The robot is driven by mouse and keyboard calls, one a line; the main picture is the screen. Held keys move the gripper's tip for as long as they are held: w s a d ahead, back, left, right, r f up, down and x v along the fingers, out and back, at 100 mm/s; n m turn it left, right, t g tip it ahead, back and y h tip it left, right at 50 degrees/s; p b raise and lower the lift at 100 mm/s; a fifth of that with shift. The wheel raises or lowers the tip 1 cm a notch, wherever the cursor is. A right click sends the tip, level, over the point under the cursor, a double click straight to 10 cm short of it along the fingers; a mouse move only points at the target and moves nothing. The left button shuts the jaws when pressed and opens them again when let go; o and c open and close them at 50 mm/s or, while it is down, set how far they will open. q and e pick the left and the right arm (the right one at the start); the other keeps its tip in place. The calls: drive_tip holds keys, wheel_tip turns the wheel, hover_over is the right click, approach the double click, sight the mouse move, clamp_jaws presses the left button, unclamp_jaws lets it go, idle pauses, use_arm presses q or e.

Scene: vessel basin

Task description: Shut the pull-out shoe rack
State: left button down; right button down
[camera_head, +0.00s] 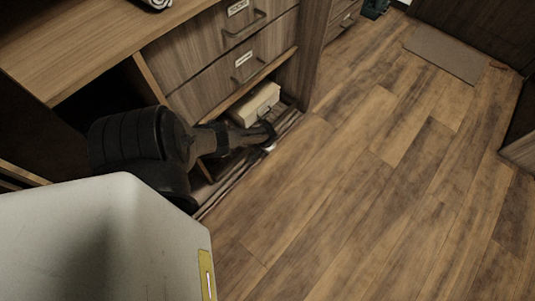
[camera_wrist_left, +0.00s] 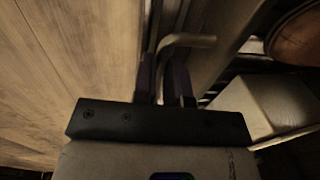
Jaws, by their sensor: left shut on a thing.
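The pull-out shoe rack (camera_head: 222,188) is the low unit at the bottom of the wooden cabinet. Its front edge stands out a little past the drawers above. My left gripper (camera_head: 268,134) is down at this front edge, partly dark and hard to make out. In the left wrist view my left gripper's fingers (camera_wrist_left: 167,78) are shut on the bent metal handle (camera_wrist_left: 192,41) of the rack front. A pale box (camera_head: 258,103) sits inside the rack behind the gripper; it also shows in the left wrist view (camera_wrist_left: 262,105). My right gripper is not in view.
Two closed drawers with bar handles (camera_head: 236,45) are above the rack. A wooden countertop (camera_head: 95,45) is at upper left. The wood floor (camera_head: 350,200) is clear, with a grey mat (camera_head: 445,55) farther back. A round brown object (camera_wrist_left: 298,32) is near the box.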

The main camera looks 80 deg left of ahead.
use_arm(q)
drive_tip(key=s+a, duration=0.3)
drive_tip(key=a, duration=0.2)
drive_tip(key=shift+s+b, duration=0.4)
drive_tip(key=shift+f, duration=0.1)
drive_tip(key=c, duration=1.6)
unclamp_jaws()
drive_tip(key=o, duration=0.4)
drive_tip(key=shift+s+a, duration=0.1)
drive_tip(key=shift+a, duration=0.1)
drive_tip(key=shift+o, duration=0.2)
drive_tip(key=shift+d, duration=0.1)
drive_tip(key=shift+d, duration=0.1)
